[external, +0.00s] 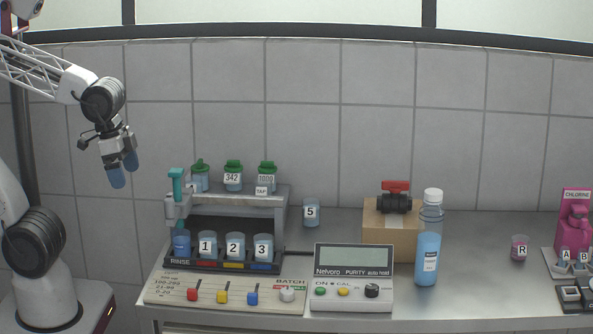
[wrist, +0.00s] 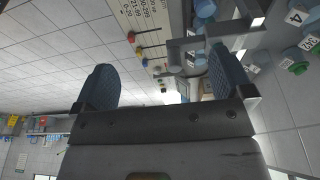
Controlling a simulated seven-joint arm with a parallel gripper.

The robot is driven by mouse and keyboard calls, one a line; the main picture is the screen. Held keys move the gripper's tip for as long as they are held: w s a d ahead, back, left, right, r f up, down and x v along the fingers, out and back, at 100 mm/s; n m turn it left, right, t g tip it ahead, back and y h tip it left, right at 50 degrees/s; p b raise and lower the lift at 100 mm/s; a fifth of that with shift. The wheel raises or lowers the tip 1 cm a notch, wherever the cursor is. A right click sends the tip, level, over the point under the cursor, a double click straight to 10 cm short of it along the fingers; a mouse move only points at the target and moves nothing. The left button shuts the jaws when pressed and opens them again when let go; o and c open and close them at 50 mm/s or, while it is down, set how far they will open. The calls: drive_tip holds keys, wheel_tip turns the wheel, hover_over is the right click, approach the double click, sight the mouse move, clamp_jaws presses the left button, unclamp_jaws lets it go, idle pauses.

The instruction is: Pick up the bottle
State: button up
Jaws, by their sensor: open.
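The bottle (external: 428,245) is tall and clear with a white cap and blue liquid. It stands upright on the steel counter, right of the purity meter in the external view. My gripper (external: 123,172) is raised in the air at the upper left, far from the bottle, with its blue fingertips apart and nothing between them. In the wrist view my gripper (wrist: 160,88) also shows two spread blue fingers. I cannot make out the bottle in the wrist view.
A rack (external: 283,221) with numbered cups and green-capped jars stands between my arm and the bottle. The purity meter (external: 353,288) and a cardboard box (external: 383,237) with a red-handled valve are left of the bottle. A cup marked R (external: 519,247) stands to its right, with clear counter between.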

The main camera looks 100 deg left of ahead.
idle(0.3)
drive_tip(key=w+a+r+m+y, duration=0.1)
drive_tip(key=w+a+m+y, duration=0.25)
drive_tip(key=w, duration=0.55)
drive_tip(key=w+a+m+y, duration=0.3)
drive_tip(key=w+a, duration=0.1)
drive_tip(key=w, duration=0.5)
drive_tip(key=m+t+y, duration=0.6)
drive_tip(key=m, duration=0.7)
hover_over(423, 238)
drive_tip(key=s+a, duration=0.2)
drive_tip(key=s, duration=0.7)
drive_tip(key=s+a, duration=0.3)
drive_tip(key=s, duration=0.6)
wheel_tip(423, 238, down, 6)
drive_tip(key=w+d+f+m+t, duration=0.2)
drive_tip(key=w+f+m, duration=0.1)
drive_tip(key=w, duration=0.1)
drive_tip(key=w+d+f+m+t+h, duration=0.1)
drive_tip(key=w+d+f+m+t, duration=0.1)
drive_tip(key=w, duration=0.3)
drive_tip(key=w+d+f+m+t, duration=0.2)
drive_tip(key=w+d+f+m, duration=0.2)
drive_tip(key=w, duration=0.1)
drive_tip(key=shift+w+f+h, duration=0.1)
drive_tip(key=shift+f+h, duration=0.25)
drive_tip(key=shift+w+a, duration=0.1)
drive_tip(key=shift+a, duration=0.05)
drive_tip(key=shift+x, duration=1.15)
